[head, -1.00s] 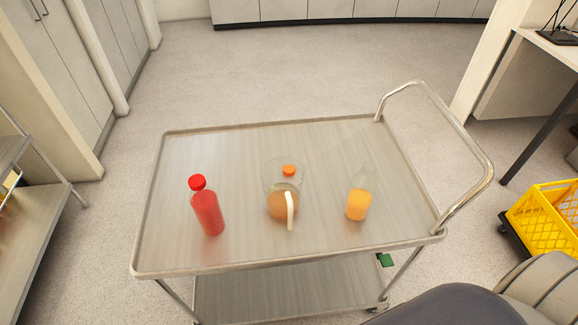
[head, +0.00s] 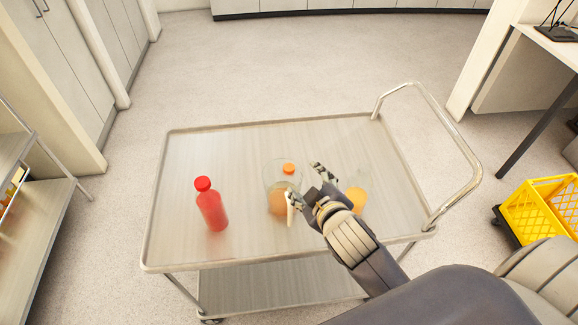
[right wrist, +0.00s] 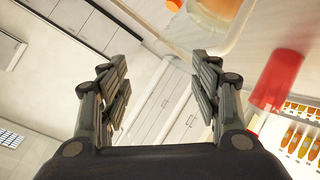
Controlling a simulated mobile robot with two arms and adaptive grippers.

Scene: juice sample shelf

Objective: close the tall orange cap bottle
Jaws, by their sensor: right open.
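An orange cap (head: 288,168) shows at the back of the clear pitcher (head: 277,203), which holds orange-brown juice; I cannot tell exactly how far behind it the cap lies. A clear bottle with orange juice (head: 357,200) stands right of the pitcher. My right gripper (head: 304,187) is open and empty, above the cart between pitcher and bottle. In the right wrist view, its fingers (right wrist: 161,70) are spread with nothing between them. A small orange thing (right wrist: 174,4), likely the cap, shows at the top edge. My left gripper is out of view.
A red-capped bottle of red juice (head: 212,210) stands on the left of the metal cart (head: 180,160). The cart's handle (head: 470,160) rises at right. A yellow crate (head: 540,210) is on the right.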

